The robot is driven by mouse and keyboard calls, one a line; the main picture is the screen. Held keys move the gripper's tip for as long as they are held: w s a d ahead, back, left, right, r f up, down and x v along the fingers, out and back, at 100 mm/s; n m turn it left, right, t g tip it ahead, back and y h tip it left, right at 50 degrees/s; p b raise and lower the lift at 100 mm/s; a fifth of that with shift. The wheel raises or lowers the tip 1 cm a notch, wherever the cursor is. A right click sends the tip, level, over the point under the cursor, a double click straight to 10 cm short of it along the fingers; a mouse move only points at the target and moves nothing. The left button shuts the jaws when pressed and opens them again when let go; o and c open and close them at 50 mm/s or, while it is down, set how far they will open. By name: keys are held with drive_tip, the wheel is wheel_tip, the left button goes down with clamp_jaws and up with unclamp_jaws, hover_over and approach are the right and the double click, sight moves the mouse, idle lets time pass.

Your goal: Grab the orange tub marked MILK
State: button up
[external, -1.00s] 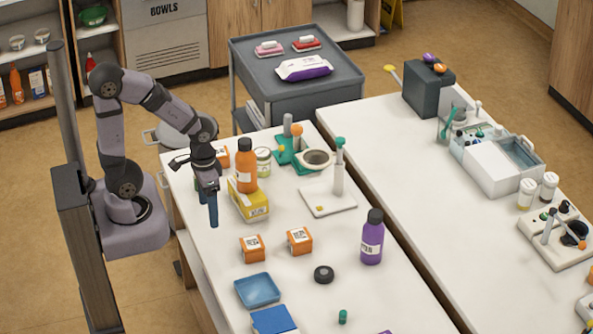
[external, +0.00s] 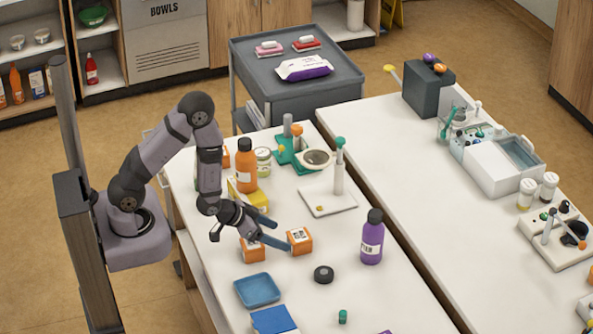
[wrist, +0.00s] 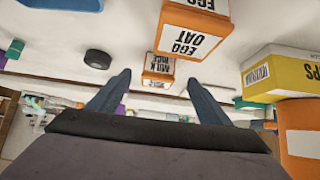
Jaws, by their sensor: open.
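Two small orange tubs with white labels stand on the white table. The farther tub (external: 299,240) has a label that seems to read MILK in the wrist view (wrist: 158,68), though the print is small. The nearer tub (external: 250,252) is marked EGG and OAT in the wrist view (wrist: 192,30). My gripper (external: 281,234) is open and empty, its blue fingers low and pointing toward the farther tub. In the wrist view that tub shows in the gap between the fingertips (wrist: 159,80); whether they reach around it I cannot tell. The nearer tub is partly hidden behind a finger in the external view.
An orange bottle (external: 246,165) and a yellow box (external: 240,200) stand close behind my gripper. A black disc (external: 324,274), a blue tray (external: 257,290) and a purple bottle (external: 371,240) are around the tubs.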

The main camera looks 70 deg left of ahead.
sight(293, 236)
drive_tip(key=shift+w+d+f+t+b, duration=0.1)
drive_tip(key=shift+w+f+t+b, duration=0.1)
drive_tip(key=shift+f+t, duration=0.25)
drive_tip(key=shift+w+f+t+b, duration=0.1)
drive_tip(key=shift+f+t+b, duration=0.05)
drive_tip(key=shift+f+t, duration=0.25)
drive_tip(key=shift+t, duration=0.75)
drive_tip(key=shift+d+r+t+b, duration=0.1)
drive_tip(key=shift+r+t+b, duration=0.15)
drive_tip(key=shift+t+b, duration=0.2)
drive_tip(key=shift+p+x, duration=0.8)
drive_tip(key=shift+x, duration=0.8)
drive_tip(key=shift+p+x, duration=0.8)
drive_tip(key=shift+x, duration=1.2)
drive_tip(key=shift+c, duration=0.6)
drive_tip(key=c, duration=1.1)
drive_tip(key=shift+r, duration=0.2)
drive_tip(key=shift+c, duration=0.2)
